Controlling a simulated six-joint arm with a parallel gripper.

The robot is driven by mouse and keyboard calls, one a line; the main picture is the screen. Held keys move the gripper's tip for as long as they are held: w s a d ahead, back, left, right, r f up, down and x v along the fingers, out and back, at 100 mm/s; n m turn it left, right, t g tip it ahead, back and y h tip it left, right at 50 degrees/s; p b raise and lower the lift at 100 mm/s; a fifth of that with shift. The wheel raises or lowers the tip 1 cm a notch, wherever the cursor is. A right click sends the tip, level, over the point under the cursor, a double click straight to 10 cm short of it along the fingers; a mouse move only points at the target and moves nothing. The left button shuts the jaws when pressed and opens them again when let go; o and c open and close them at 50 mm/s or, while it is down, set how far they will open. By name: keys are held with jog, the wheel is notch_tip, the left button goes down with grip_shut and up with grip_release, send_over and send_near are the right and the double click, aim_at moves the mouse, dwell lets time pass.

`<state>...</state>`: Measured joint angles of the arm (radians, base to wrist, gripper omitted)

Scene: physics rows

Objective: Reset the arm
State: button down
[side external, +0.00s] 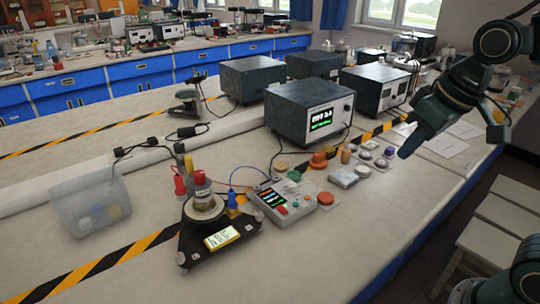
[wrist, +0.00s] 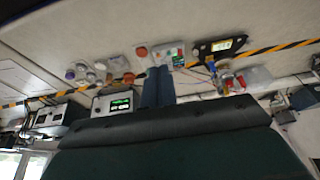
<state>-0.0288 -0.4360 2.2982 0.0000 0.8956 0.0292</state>
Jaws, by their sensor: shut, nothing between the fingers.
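My gripper (side external: 408,148) is at the right in the side external view, above the right part of the long bench. Its dark blue fingers point down and to the left, apart from the things on the bench. In the wrist view the fingers (wrist: 158,76) show as a dark blue bar at the middle, closed together with nothing held. The wrist picture is upside down, and my dark gripper body hides much of its lower half.
The bench (side external: 330,240) bears grey instrument boxes, one with a lit display (side external: 313,112). A black triangular stand (side external: 190,250), a button panel (side external: 283,203), a red-orange knob (side external: 318,161) and a translucent bin (side external: 90,208) stand nearer. The front right bench top is bare.

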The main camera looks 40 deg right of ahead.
jog(key=s+f+t, duration=0.1)
jog(key=s, duration=0.6)
jog(key=shift+s+d+f, duration=0.15)
jog(key=shift+s+d, duration=0.15)
jog(key=shift+d, duration=0.05)
dwell(0.6)
